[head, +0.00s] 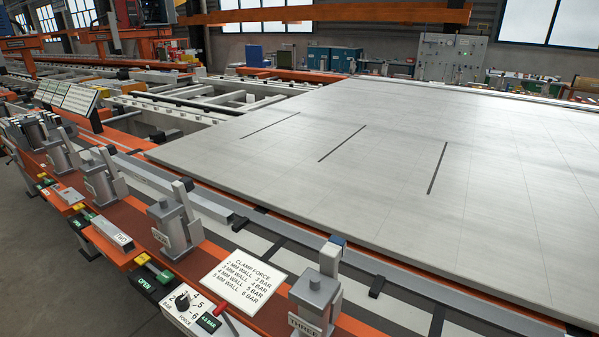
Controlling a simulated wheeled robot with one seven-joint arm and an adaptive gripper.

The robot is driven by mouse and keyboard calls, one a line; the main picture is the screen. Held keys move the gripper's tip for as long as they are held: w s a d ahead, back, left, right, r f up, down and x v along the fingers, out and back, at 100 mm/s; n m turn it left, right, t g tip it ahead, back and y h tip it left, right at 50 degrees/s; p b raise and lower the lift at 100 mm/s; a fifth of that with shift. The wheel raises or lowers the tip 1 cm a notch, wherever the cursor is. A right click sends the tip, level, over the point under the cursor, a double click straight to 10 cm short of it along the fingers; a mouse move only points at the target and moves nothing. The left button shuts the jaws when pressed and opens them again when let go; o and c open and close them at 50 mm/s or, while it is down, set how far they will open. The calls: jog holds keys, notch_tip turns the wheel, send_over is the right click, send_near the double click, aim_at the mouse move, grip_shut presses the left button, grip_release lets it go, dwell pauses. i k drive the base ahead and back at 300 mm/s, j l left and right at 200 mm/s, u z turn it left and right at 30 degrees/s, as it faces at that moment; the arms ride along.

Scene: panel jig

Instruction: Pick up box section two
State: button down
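A short grey bar marked TWO (110,233) lies on an orange ledge at the lower left, in front of the row of clamps. It looks like box section two. Its marked end faces me, and nothing is seen holding it. A grey clamp (172,226) stands behind it to the right. Another clamp, marked THREE (315,299), stands at the bottom middle. My gripper is not in view.
A clamp force sign (243,281) lists wall thickness and pressure. Below it are a force dial (183,302) and a green OPEN button (146,283). A large grey panel (400,170) with three dark slots fills the right. Floor shows at the lower left.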

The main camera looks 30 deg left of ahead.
aim_at(122, 242)
jog(key=u, duration=2.2)
